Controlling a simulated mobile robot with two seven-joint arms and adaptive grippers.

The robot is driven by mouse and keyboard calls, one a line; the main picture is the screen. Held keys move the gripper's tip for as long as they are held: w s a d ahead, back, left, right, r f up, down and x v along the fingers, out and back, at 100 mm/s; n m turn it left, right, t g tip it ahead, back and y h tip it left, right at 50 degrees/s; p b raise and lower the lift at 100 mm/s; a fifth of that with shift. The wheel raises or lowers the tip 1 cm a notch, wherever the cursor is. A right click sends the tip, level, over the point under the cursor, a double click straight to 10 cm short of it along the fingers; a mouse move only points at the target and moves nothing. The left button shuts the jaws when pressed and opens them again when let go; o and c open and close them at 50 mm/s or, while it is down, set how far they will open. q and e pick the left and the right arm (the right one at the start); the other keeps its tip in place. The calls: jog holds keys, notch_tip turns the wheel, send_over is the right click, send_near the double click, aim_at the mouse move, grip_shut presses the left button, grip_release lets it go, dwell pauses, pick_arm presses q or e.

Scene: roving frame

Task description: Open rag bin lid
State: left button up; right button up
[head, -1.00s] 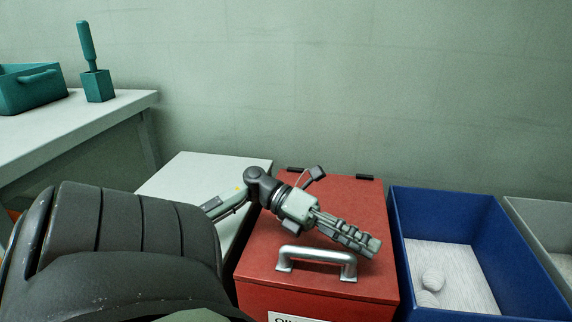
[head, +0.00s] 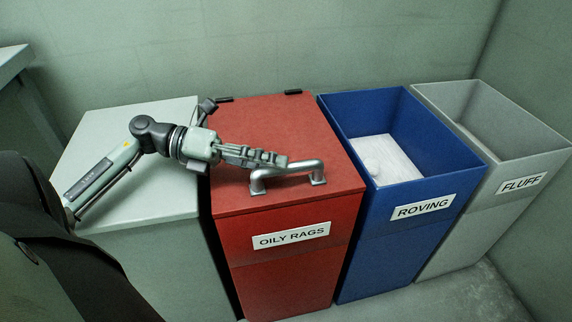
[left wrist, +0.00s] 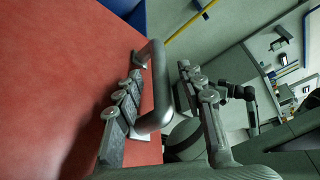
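The red rag bin (head: 285,270), labelled OILY RAGS, stands with its flat red lid (head: 275,125) shut. A silver bar handle (head: 287,170) is fixed near the lid's front edge. My left gripper (head: 270,158) lies low over the lid at the handle's left and back side. In the left wrist view the gripper (left wrist: 160,95) is open. Its fingers are on either side of the handle's bar (left wrist: 157,80), with a gap on the right side. Whether a finger touches the bar I cannot tell. My right gripper does not show.
A blue ROVING bin (head: 433,180) with pale contents and a grey FLUFF bin (head: 530,160) stand open to the right. A pale flat-topped cabinet (head: 110,210) is close on the left. Black hinges (head: 293,92) line the lid's back edge. A wall rises behind.

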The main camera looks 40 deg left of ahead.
aim_at(291, 168)
pick_arm(q)
jog(key=shift+x, duration=2)
grip_shut()
